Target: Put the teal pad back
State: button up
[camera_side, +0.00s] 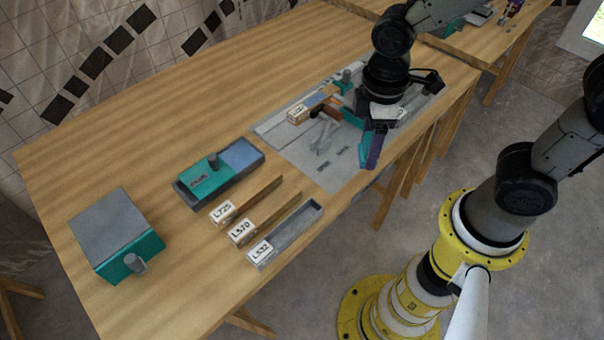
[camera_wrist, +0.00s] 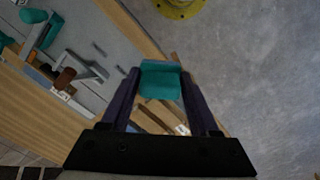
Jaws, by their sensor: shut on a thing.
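The teal pad (camera_wrist: 160,82) is between the two fingers of my gripper (camera_wrist: 160,92) in the wrist view. My gripper is shut on it, and its near end is partly hidden by the fingers. In the side view the pad (camera_side: 364,152) shows beside the dark fingers of my gripper (camera_side: 372,150), over the front edge of the grey board (camera_side: 325,172). The pad looks held clear of the fixture; its exact height cannot be told. The fixture on the board has teal parts, a grey clamp frame (camera_side: 322,134) and a brown knob (camera_wrist: 65,77).
On the table (camera_side: 90,170) stand a grey and teal box (camera_side: 112,225), a teal-topped tray (camera_side: 207,180) and labelled holders L725 (camera_side: 222,212), L570 (camera_side: 241,231) and L532 (camera_side: 261,252). The far left of the table is clear. Another table stands behind.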

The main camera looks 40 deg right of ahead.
jog(key=w+a+f, duration=0.1)
jog(key=w+f, duration=0.2)
jog(key=w, duration=0.1)
jog(key=w+a+f, duration=0.1)
jog(key=w+f, duration=0.2)
jog(key=w, duration=0.1)
jog(key=w+a+f, duration=0.2)
jog(key=w+f, duration=0.1)
jog(key=w, duration=0.1)
jog(key=shift+w+a+f, duration=0.2)
jog(key=shift+w+f, duration=0.3)
jog(key=shift+f, duration=1.5)
jog(key=shift+f, duration=0.15)
jog(key=o, duration=1)
